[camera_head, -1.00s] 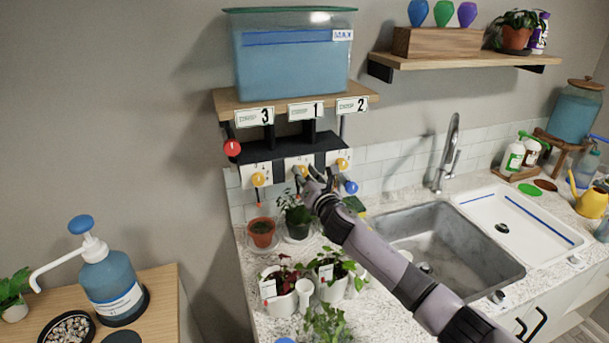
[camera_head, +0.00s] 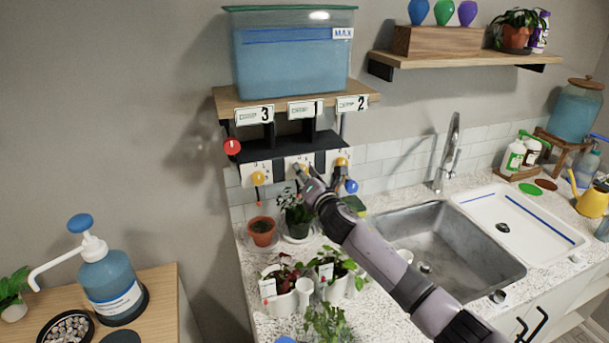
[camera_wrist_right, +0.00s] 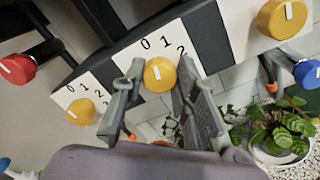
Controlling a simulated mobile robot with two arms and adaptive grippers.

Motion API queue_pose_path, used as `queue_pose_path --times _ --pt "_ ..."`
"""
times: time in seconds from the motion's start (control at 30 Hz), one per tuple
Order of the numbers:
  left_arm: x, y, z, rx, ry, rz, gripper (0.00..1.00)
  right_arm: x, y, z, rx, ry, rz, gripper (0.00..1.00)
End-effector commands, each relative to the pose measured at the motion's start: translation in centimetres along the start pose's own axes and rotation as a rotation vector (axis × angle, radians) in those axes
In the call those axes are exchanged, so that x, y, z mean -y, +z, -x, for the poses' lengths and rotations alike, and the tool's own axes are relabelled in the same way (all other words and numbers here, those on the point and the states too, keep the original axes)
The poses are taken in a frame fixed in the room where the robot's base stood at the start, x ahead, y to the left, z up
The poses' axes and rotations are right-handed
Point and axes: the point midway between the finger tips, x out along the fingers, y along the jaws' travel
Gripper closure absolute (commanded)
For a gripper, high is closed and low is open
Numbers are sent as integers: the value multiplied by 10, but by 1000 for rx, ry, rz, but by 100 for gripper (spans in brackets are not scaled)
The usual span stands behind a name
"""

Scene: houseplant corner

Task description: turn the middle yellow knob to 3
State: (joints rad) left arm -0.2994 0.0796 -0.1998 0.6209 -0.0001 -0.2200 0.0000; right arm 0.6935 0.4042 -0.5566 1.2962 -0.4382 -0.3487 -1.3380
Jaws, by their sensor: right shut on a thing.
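The middle yellow knob (camera_wrist_right: 160,74) sits on a white dial plate (camera_wrist_right: 150,46) under the shelf with the tank. The digits 0, 1 and 2 show on the plate; a 3 is not visible. The knob's small white mark seems to point up toward the 0 side. My right gripper (camera_wrist_right: 160,66) has one finger on each side of the knob and is shut on it. In the head view the right gripper (camera_head: 303,176) partly covers the middle knob (camera_head: 303,168). My left gripper is not in view.
A left yellow knob (camera_head: 258,178) and a right yellow knob (camera_head: 341,162) flank it. A red knob (camera_head: 232,146) and a blue knob (camera_head: 351,186) stick out at the sides. Potted plants (camera_head: 262,231) stand on the counter below. A blue tank (camera_head: 292,65) stands above.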

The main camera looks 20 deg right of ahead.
Motion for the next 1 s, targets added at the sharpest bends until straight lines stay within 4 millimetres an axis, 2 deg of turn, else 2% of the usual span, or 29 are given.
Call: queue_pose_path --times 1.0 --pt "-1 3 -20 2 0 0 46 2 -3 0 30 14 -969 100"
